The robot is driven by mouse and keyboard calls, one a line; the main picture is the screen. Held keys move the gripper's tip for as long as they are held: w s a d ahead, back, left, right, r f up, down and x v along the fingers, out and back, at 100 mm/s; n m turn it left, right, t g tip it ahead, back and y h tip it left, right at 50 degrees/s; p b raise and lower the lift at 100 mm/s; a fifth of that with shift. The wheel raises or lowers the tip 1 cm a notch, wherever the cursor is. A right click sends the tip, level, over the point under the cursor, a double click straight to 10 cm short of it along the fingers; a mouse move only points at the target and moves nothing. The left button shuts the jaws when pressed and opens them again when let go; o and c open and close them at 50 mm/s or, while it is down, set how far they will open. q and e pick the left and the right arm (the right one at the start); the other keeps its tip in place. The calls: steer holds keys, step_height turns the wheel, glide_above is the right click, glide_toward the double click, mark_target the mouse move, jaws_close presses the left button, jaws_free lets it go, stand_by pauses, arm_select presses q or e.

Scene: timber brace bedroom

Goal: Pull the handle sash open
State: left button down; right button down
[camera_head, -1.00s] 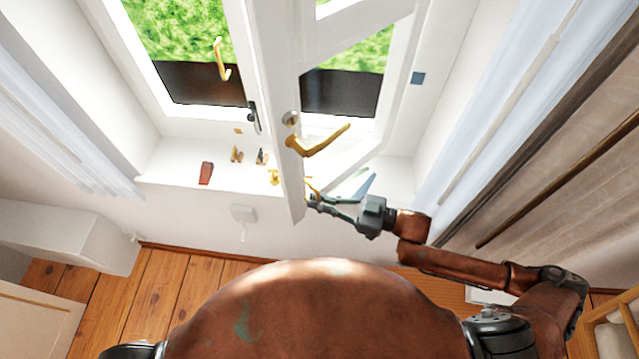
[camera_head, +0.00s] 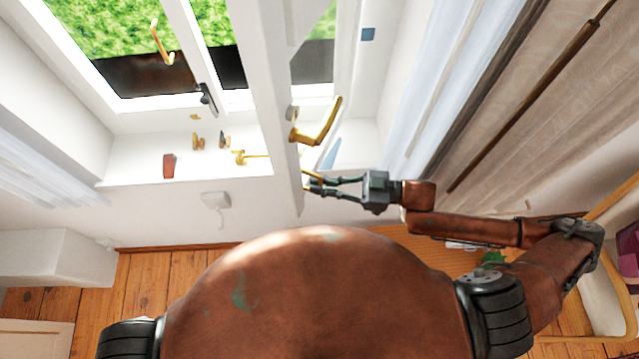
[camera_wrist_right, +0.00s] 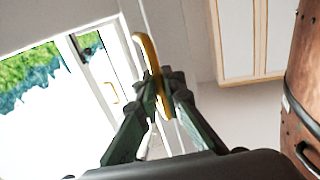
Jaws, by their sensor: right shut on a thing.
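The white window sash (camera_head: 270,90) stands swung inward, seen nearly edge-on in the head view. A large brass lever handle (camera_head: 322,126) sticks out from its right face. Lower on the sash is a smaller brass handle, mostly hidden by my fingers in the head view. My right gripper (camera_head: 310,186) is at the sash's lower end, reaching in from the right. In the wrist view, my right gripper (camera_wrist_right: 160,92) has its green fingers shut on this brass handle (camera_wrist_right: 147,55), which runs upright between them. My left gripper is out of view.
The white sill (camera_head: 130,165) holds a red-brown object (camera_head: 168,166) and small brass pieces. Another brass handle (camera_head: 160,42) is on the left pane. A pale curtain (camera_head: 440,90) hangs right of the window. Bare wooden floor (camera_head: 150,290) lies below.

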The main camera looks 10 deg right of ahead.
steer(key=c, duration=2.1)
jaws_free()
step_height(320, 180, up, 10)
